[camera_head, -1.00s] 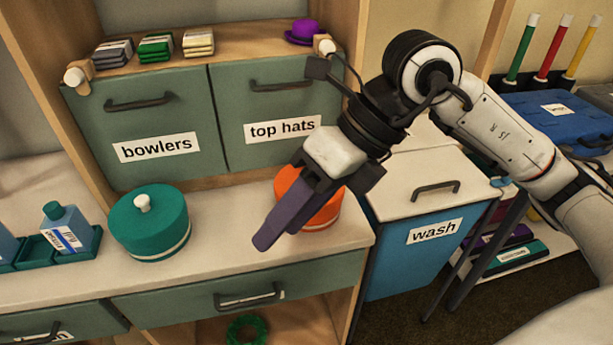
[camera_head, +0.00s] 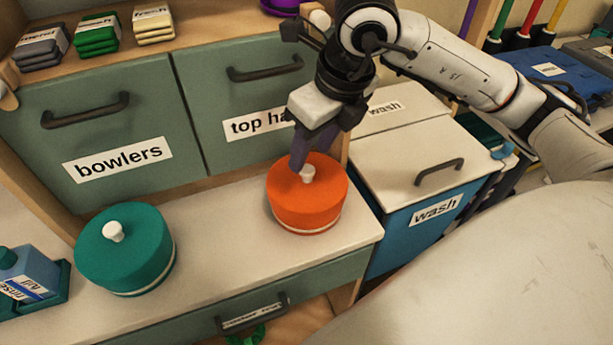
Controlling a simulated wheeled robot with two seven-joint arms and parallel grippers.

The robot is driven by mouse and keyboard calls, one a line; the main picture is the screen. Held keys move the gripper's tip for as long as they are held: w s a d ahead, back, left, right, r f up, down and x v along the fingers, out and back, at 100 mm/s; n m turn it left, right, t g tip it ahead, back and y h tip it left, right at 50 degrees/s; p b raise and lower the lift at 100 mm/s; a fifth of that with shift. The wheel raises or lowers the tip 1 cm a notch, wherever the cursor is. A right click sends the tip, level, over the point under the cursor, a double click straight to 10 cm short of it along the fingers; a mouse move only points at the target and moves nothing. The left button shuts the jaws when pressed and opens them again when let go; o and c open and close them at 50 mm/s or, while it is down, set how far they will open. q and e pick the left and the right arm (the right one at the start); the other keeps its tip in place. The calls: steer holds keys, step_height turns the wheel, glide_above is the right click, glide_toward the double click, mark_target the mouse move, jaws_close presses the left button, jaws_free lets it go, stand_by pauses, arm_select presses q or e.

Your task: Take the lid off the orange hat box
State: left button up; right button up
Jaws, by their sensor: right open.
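The orange hat box (camera_head: 312,205) stands on the white counter, in front of the "top hats" cabinet door. Its orange lid (camera_head: 329,174) is on, with a small white knob (camera_head: 307,174) at the top centre. My right gripper (camera_head: 299,165) reaches down from above, its purple-grey fingers open close to the knob. The fingers overlap in the picture, so I cannot tell whether they straddle the knob or touch it. My left gripper is not in view.
A teal hat box (camera_head: 124,250) with a white knob stands to the left. A blue bottle (camera_head: 25,274) sits in a holder at the far left. The blue wash bin (camera_head: 400,240) is to the right. The counter between the boxes is clear.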

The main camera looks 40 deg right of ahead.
mark_target(307, 168)
steer(key=x, duration=0.4)
steer(key=shift+s+f, duration=0.2)
steer(key=shift+f, duration=0.05)
steer(key=c, duration=1.1)
steer(key=shift+r, duration=0.2)
